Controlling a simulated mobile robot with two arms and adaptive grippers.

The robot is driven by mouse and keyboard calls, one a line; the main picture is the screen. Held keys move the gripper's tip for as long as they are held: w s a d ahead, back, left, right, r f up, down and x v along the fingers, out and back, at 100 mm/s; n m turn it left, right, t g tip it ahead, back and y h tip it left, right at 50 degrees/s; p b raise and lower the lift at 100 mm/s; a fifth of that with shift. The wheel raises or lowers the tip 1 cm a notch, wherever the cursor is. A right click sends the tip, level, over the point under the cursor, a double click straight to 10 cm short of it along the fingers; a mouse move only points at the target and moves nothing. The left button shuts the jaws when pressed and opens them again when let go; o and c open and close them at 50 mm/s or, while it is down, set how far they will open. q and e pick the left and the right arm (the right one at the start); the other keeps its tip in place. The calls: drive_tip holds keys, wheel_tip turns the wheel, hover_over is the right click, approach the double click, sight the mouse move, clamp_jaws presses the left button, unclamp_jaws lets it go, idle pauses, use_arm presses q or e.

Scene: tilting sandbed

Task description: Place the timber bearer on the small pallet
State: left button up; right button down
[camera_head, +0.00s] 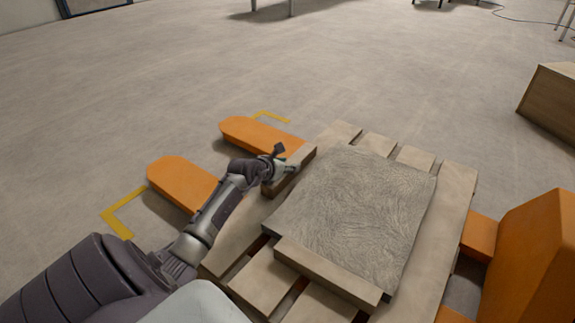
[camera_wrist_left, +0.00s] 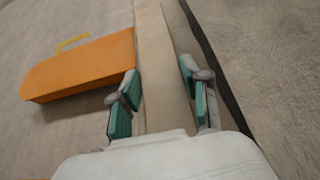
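The timber bearer (camera_head: 300,161) is a pale squared beam along the left side of the slatted wooden pallet (camera_head: 457,193). It lies beside a grey textured slab; whether it rests on the slats or is slightly above them cannot be told. My left gripper (camera_head: 280,168) is at this bearer. In the left wrist view its teal-padded fingers (camera_wrist_left: 160,85) lie along both sides of the bearer (camera_wrist_left: 152,40) and appear to touch it. The palm hides the bearer's near part. My right gripper is not in view.
The grey slab (camera_head: 355,205) covers the pallet's middle. Another timber beam (camera_head: 325,272) lies along its near edge. Orange forks (camera_head: 185,182) stick out on the left, and an orange body (camera_head: 535,265) stands at right. A wooden box (camera_head: 552,105) is further right.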

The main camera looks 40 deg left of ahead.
use_arm(q)
drive_tip(key=o, duration=0.4)
drive_tip(key=shift+o, duration=0.2)
